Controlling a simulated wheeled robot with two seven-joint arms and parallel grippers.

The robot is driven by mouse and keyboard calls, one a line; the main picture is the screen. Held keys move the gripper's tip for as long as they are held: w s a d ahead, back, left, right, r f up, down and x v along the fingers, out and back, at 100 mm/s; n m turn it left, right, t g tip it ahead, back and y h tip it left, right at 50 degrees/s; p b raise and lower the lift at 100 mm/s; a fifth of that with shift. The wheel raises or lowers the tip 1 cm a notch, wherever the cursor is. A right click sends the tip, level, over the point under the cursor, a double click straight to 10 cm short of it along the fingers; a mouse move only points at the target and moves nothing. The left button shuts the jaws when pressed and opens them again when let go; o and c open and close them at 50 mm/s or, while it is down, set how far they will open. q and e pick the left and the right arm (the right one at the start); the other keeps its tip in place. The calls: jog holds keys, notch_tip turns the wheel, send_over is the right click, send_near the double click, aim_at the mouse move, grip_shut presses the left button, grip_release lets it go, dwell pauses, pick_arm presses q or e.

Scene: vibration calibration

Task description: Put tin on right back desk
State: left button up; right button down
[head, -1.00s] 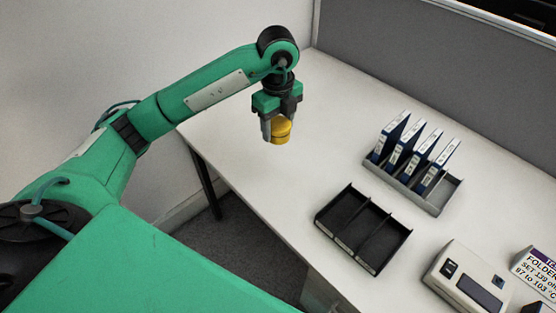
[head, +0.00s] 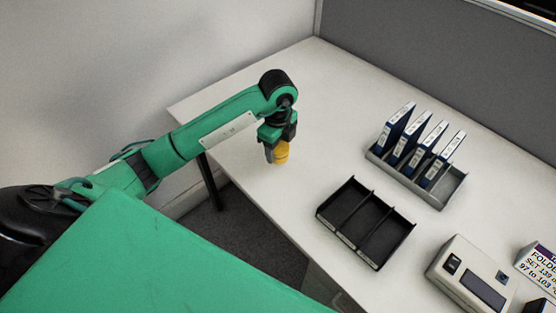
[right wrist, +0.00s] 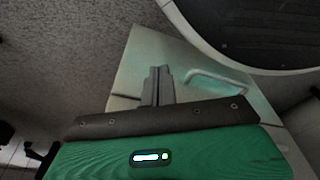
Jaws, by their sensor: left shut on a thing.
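My left gripper (head: 273,155) points down over the far left part of the white desk (head: 330,120) and is shut on a small yellow tin (head: 282,152). Part of the tin is hidden by the fingers. The tin is upright and low over the desk top; I cannot tell if it touches the surface. In the right wrist view my right gripper (right wrist: 158,86) has its fingers together with nothing between them, away from the tin.
A black divided tray (head: 366,222) stands on the desk to the right of the tin. Behind it is a grey rack (head: 438,195) with several blue folders (head: 420,143). A beige device (head: 470,280) and a sign (head: 540,268) are at the right. A grey partition (head: 440,60) closes the back.

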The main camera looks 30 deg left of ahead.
aim_at(278, 168)
pick_arm(q)
jog(key=shift+f, duration=2.8)
jog(key=o, duration=1)
jog(key=shift+f, duration=0.1)
